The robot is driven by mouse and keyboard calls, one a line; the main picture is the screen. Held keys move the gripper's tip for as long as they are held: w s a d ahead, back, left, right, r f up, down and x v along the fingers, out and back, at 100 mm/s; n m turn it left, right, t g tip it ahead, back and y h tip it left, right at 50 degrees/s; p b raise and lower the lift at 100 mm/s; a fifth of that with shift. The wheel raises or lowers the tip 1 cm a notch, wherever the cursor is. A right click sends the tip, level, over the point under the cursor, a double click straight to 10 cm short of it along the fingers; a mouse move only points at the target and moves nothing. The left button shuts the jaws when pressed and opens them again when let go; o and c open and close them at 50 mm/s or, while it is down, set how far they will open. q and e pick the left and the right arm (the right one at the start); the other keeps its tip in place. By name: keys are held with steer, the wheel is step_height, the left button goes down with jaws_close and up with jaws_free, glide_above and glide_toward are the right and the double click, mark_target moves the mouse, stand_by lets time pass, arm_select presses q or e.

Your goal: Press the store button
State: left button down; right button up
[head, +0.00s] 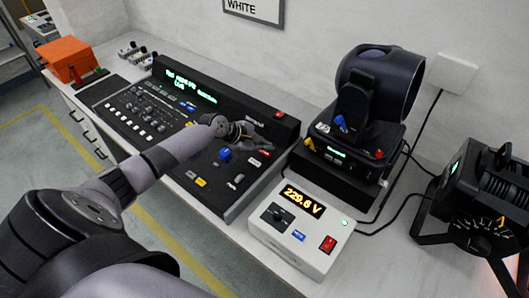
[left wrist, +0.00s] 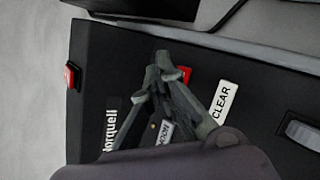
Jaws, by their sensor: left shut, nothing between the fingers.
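The black lighting console (head: 228,205) lies on the bench with its green display lit. My left gripper (head: 260,141) is over the right part of its panel. In the left wrist view my left gripper (left wrist: 166,66) is shut and empty, its fingertips together beside and partly over a red button (left wrist: 186,74). That red button also shows in the head view (head: 265,153), just past the fingertips. I cannot read a store label on it; the fingers cover part of it. I cannot tell whether the tips touch the panel. A white button marked CLEAR (left wrist: 224,102) is next to it.
Another red button (head: 279,115) is on the console's raised back edge. A white voltage box (head: 301,232) and a moving-head lamp (head: 367,98) stand to the right. An orange box (head: 68,59) is at far left.

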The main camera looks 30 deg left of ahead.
mark_target(265, 154)
arm_select(q)
steer(key=shift+f, duration=0.1)
steer(key=shift+f, duration=0.35)
steer(key=shift+f, duration=0.4)
stand_by(0.8)
steer(key=shift+r+p, duration=0.85)
steer(key=shift+p, duration=0.15)
step_height(265, 154, up, 5)
steer(key=p, duration=0.5)
steer(key=shift+p, duration=0.35)
